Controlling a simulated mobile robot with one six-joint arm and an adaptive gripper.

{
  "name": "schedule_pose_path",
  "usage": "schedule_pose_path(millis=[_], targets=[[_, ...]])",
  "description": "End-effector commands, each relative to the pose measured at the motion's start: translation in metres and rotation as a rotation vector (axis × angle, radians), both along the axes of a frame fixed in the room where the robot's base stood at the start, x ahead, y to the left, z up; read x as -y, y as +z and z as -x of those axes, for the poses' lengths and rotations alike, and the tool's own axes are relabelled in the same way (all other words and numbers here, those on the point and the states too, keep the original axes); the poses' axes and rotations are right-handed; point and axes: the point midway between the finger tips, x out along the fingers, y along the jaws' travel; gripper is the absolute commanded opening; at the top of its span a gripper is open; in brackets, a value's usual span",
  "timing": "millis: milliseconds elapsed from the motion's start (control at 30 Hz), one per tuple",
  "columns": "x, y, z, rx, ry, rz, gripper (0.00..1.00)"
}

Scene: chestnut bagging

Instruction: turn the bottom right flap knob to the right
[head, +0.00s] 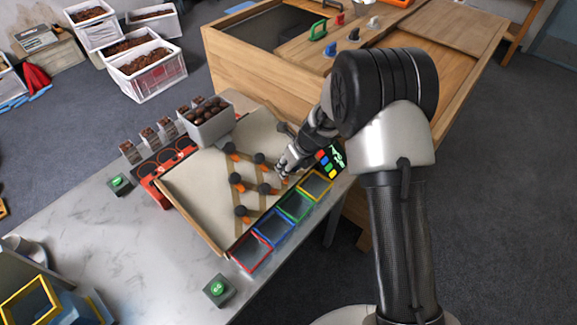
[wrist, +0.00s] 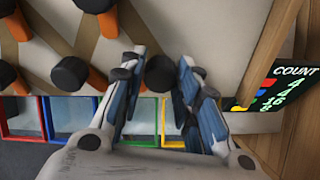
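The sorting board (head: 190,190) is a pale tilted panel with several black round flap knobs on orange flaps. In the wrist view the bottom right flap knob (wrist: 160,75) sits between the two fingers of my gripper (wrist: 158,72). The fingers are apart, one on each side of the knob, with narrow gaps; I cannot tell whether either touches it. In the head view my gripper (head: 282,168) is at the board's right side and hides this knob. The knob's orange flap is mostly hidden by the fingers.
Red, blue, green and yellow frames (head: 252,252) line the board's lower edge. A COUNT display (wrist: 285,88) stands at right. A grey bin of chestnuts (head: 207,122) is at the board's top. Another knob (wrist: 72,73) lies left of my gripper.

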Motion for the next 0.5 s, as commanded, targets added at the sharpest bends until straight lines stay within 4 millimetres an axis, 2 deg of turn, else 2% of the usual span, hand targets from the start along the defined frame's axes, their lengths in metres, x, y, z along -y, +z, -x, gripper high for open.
schedule_pose_path(millis=[33,333,500], targets=[[0.0,0.0001,0.0,0.0,0.0,0.0,0.24],[0.0,0.0001,0.0,0.0,0.0,0.0,0.04],[0.0,0.0,0.0,0.003,0.006,0.002,0.03]])
